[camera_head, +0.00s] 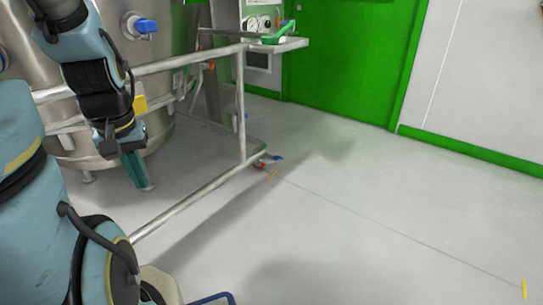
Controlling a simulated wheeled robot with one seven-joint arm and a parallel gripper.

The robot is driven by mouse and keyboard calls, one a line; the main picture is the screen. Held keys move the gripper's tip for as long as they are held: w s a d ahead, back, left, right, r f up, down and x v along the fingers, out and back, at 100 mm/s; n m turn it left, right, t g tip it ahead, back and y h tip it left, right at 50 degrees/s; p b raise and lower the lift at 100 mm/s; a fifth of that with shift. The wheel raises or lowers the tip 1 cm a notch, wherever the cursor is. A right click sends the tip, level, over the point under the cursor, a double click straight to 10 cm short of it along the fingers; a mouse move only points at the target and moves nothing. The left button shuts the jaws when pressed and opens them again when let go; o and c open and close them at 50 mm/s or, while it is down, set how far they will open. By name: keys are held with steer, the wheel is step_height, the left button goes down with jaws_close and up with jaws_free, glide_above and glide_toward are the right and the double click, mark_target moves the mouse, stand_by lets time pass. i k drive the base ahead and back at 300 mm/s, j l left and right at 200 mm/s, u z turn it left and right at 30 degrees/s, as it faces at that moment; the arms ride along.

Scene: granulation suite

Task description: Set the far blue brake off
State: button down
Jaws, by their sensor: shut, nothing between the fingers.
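A small blue brake pedal (275,158) sits with a red part at the floor-level corner of a steel rail frame (243,105). A smaller blue part (241,118) shows farther back, behind the frame's upright; I cannot tell whether it is also a brake. The pedal's exact tilt is too small to read. My gripper (146,187) is at left, pointing down, its teal fingers shut and empty. In the picture it is left of the blue pedal, clear of it, in front of the steel vessel.
A large steel vessel (165,50) stands behind the rails. A panel with gauges (262,24) and a shelf holding a green item (280,36) is at the back, before a green door (335,60). The floor (400,200) at right is open. A blue bar (213,298) shows at the bottom.

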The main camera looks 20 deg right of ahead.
mark_target(267, 161)
steer(key=i+l, duration=0.1)
steer(key=l, duration=0.35)
steer(key=i+l+u, duration=0.1)
steer(key=l, duration=0.4)
steer(key=i+l, duration=0.1)
steer(key=l, duration=0.35)
steer(key=i, duration=0.15)
steer(key=l+u, duration=0.05)
